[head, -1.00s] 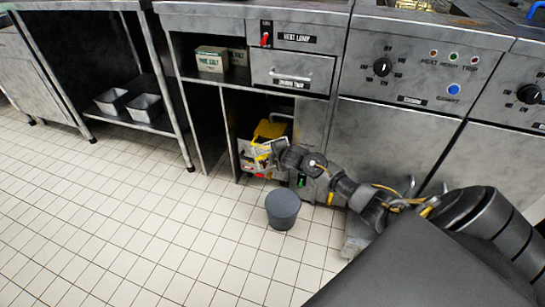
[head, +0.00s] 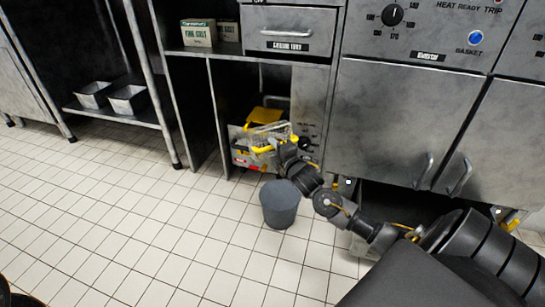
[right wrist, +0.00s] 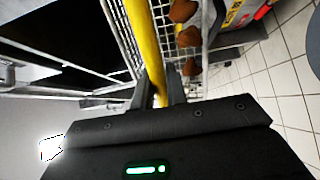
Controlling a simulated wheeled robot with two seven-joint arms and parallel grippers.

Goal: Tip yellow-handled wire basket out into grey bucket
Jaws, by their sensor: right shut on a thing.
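The yellow-handled wire basket (head: 268,133) is in front of the low cupboard opening in the head view. My right gripper (head: 284,150) is shut on its yellow handle. In the right wrist view the handle (right wrist: 147,45) runs between the fingers (right wrist: 160,97), with wire mesh (right wrist: 166,22) beyond it. Several brown lumps (right wrist: 190,38) show beside the mesh; I cannot tell whether they lie inside it. The grey bucket (head: 280,206) stands upright on the tiles, below and nearer than the basket. Its inside is not clear. My left gripper is not in view.
A yellow object (head: 264,115) and a printed box (head: 240,150) are in the cupboard behind the basket. Steel cabinet fronts (head: 405,130) stand to the right. Salt boxes (head: 198,33) and metal pans (head: 128,99) sit on shelves. The tiled floor (head: 150,220) left of the bucket is clear.

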